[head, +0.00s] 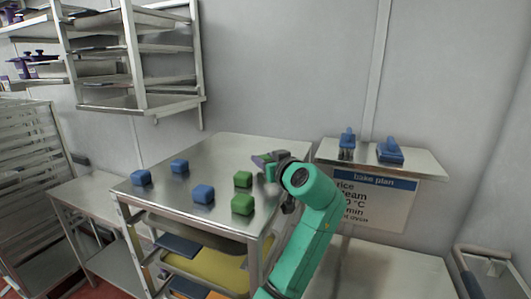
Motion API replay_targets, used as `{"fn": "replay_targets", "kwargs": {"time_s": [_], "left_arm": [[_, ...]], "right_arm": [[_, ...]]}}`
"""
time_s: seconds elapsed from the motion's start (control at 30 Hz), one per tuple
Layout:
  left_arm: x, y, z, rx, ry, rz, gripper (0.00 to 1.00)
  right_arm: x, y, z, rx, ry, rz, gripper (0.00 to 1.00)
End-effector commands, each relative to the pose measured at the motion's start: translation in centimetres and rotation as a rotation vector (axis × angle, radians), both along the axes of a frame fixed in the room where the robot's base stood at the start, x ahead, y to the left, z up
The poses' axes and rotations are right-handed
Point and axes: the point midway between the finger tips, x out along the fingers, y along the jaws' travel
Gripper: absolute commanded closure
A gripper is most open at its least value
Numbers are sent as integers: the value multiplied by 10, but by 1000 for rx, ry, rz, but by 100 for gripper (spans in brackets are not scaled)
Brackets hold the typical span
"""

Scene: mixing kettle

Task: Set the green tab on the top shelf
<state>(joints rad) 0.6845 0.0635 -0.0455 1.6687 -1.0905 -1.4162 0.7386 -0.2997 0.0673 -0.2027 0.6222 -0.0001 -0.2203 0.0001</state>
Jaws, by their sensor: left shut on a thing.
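Two green block-like tabs lie on the steel top of a trolley (225,150): one green tab (243,179) farther back and another green tab (242,204) nearer the front edge. My left gripper (264,162) is over the right part of this top, just right of and behind the farther green tab. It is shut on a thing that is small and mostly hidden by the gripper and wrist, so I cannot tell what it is. My right gripper is not in view.
Blue blocks (203,194) stand on the left part of the trolley top. Wall shelves (150,105) hang at upper left. A yellow tray (215,268) shows below the top. At right, a small shelf (420,163) holds two blue items above a bake plan sign (370,200).

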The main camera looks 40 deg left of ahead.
Motion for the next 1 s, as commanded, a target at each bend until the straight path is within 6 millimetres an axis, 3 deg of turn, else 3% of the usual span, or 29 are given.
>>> {"fn": "replay_targets", "kwargs": {"time_s": [0.07, 0.37, 0.4, 0.43, 0.47, 0.8, 1.0], "left_arm": [[0, -2, -7, 1, 8, -3, 100], [0, -3, -15, 1, 4, -4, 100], [0, -3, -13, 0, 4, -4, 41], [0, -3, -13, 0, 4, -4, 29], [0, -3, -13, 0, 4, -4, 26], [-1, -5, -12, -1, 3, -4, 26], [-17, -41, -12, -3, -1, -8, 26]], "right_arm": [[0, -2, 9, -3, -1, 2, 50], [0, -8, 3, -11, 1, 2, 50], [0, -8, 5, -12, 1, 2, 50], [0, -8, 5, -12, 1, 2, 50], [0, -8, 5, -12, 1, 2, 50], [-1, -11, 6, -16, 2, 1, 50], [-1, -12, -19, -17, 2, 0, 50]]}}
